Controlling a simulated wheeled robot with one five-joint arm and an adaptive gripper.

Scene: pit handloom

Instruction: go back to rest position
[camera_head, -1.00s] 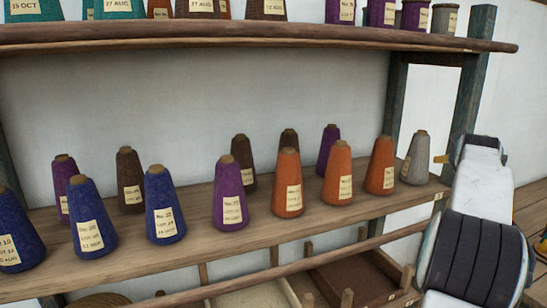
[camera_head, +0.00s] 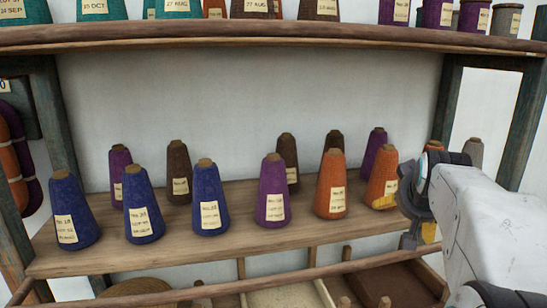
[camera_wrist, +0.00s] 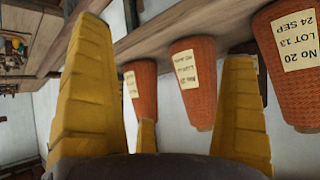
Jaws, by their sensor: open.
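My gripper (camera_head: 410,208) is at the right of the head view, in front of the right end of the lower shelf, and partly covers the cones there. In the wrist view its yellow fingers (camera_wrist: 165,60) are spread apart with nothing held between them. Orange yarn cones (camera_head: 331,185) stand upright on the lower shelf, left of and behind the gripper. In the wrist view, which is turned over, several orange cones (camera_wrist: 193,83) show behind and beside the fingers. I cannot tell whether a finger touches a cone.
The lower shelf (camera_head: 280,240) also holds blue cones (camera_head: 208,197), purple cones (camera_head: 271,190) and brown cones (camera_head: 178,172). A front rail (camera_head: 220,287) and trays (camera_head: 395,285) lie below. The upper shelf (camera_head: 280,35) holds more cones. Posts (camera_head: 522,130) stand at both ends.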

